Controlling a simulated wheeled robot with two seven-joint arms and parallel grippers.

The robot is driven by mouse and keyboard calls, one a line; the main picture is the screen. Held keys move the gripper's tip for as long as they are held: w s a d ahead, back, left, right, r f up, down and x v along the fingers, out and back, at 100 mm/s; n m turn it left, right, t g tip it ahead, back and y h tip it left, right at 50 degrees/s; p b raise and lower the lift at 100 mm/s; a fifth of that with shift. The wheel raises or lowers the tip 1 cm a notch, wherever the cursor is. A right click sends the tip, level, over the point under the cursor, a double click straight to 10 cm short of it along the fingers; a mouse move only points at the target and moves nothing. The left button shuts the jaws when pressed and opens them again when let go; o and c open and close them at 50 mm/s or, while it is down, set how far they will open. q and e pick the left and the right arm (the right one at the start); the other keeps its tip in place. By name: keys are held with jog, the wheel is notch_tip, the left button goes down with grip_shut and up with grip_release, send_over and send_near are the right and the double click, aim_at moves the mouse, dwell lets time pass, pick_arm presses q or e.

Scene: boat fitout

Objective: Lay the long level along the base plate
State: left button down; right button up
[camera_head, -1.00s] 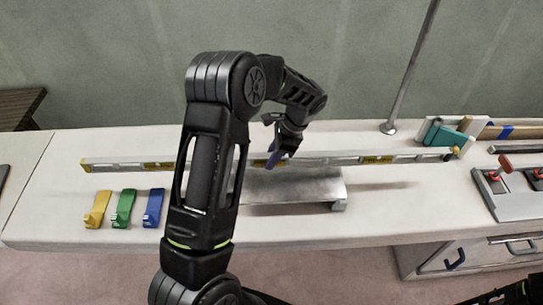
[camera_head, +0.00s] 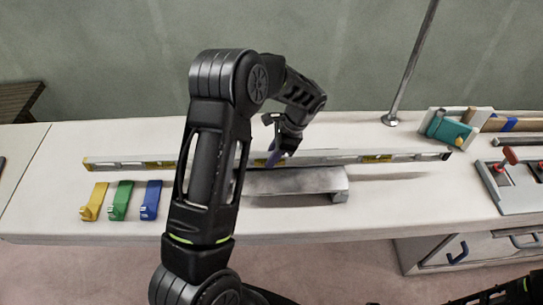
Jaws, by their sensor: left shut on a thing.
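The long level (camera_head: 415,155) is a pale bar with yellow vial windows, running left to right across the bench. My left gripper (camera_head: 277,153) is shut on the level near its middle, with the fingers partly hidden by my own wrist. The base plate (camera_head: 300,181) is a grey metal plate just in front of the level. The level lies along its back side; I cannot tell whether they touch. My left arm hides the left part of the plate and some of the level. My right gripper is not clearly seen; only a dark piece of my right arm shows at the bottom right.
Yellow (camera_head: 94,201), green (camera_head: 121,200) and blue (camera_head: 151,200) clips lie at the front left of the bench (camera_head: 55,185). A metal post (camera_head: 408,70) stands at the back right. A teal tool (camera_head: 449,131) and a red-handled clamp fixture (camera_head: 510,190) are at the right.

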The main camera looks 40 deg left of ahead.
pick_arm(q)
jog(key=c, duration=1.1)
grip_release()
jog(key=shift+c, duration=0.2)
jog(key=b+v, duration=0.1)
jog(key=v, duration=0.7)
jog(key=shift+f, duration=0.15)
